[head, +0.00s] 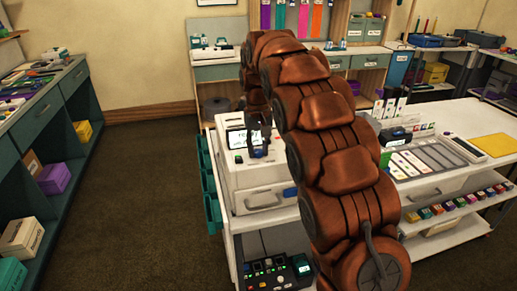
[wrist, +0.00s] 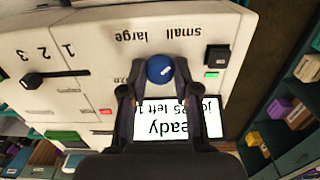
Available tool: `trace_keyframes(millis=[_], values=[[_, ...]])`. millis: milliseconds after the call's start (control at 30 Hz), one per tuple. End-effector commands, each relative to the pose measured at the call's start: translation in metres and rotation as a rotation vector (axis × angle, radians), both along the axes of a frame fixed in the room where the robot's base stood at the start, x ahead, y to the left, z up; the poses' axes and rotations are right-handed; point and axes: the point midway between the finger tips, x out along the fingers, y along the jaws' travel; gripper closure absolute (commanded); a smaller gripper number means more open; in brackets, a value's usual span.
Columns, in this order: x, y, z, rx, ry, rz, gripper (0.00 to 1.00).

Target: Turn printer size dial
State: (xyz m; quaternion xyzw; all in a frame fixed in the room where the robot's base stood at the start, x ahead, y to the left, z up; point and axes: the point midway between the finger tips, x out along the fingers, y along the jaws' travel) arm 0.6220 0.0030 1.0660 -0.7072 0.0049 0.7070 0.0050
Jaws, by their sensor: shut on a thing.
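The printer (head: 240,182) is a pale box on the white cart in the head view. Its face fills much of the wrist view (wrist: 100,30), upside down, with the words "small" and "large" beside a round blue dial (wrist: 160,69). My gripper (wrist: 154,76) is shut on this dial, one finger on each side. In the head view my gripper (head: 258,148) is at the printer's top, and the dial is hidden there. The screen (wrist: 205,119) is lit and partly covered by my gripper; "eady" and "left" are readable.
A panel with coloured buttons (head: 272,274) is on the cart below. Open floor (head: 140,190) lies left of the cart.

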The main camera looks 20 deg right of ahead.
Motion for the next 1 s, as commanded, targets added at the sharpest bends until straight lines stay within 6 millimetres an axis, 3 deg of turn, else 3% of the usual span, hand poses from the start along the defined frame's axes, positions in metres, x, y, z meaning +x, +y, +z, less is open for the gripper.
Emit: trace_keyframes(millis=[333,367,600,1000], values=[[-0.0002,0.0,-0.0005,0.0,0.002,-0.003,1.0],[-0.0002,0.0,-0.0005,0.0,0.002,-0.003,0.68],[-0.0001,0.0,-0.0001,0.0,0.001,-0.002,0.44],[0.0004,0.0001,0.0045,0.0,-0.001,-0.001,0.44]])
